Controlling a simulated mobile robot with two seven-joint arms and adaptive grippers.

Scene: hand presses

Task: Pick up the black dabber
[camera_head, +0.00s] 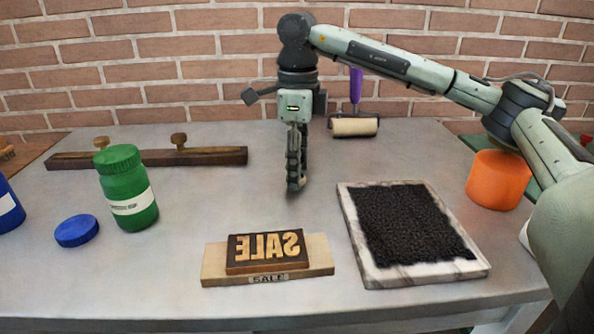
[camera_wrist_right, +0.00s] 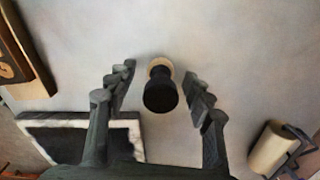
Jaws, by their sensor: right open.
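The black dabber (camera_wrist_right: 160,93) shows in the right wrist view as a dark round shape with a pale end, on the grey table. My right gripper (camera_wrist_right: 161,88) is open, with one finger on each side of the dabber and a gap on both sides. In the head view the right gripper (camera_head: 296,182) points straight down over the middle of the table. The dabber cannot be made out there, where the fingers seem to cover it. I cannot tell how far the fingertips are above the table. My left gripper is not in view.
A black inked slab (camera_head: 410,222) lies right of the gripper, with an orange cylinder (camera_head: 497,180) beyond. A roller (camera_head: 354,127) lies behind. The SALE block (camera_head: 266,253) is in front. A green jar (camera_head: 127,190), a blue lid (camera_head: 76,231) and a wooden bar (camera_head: 215,156) are left.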

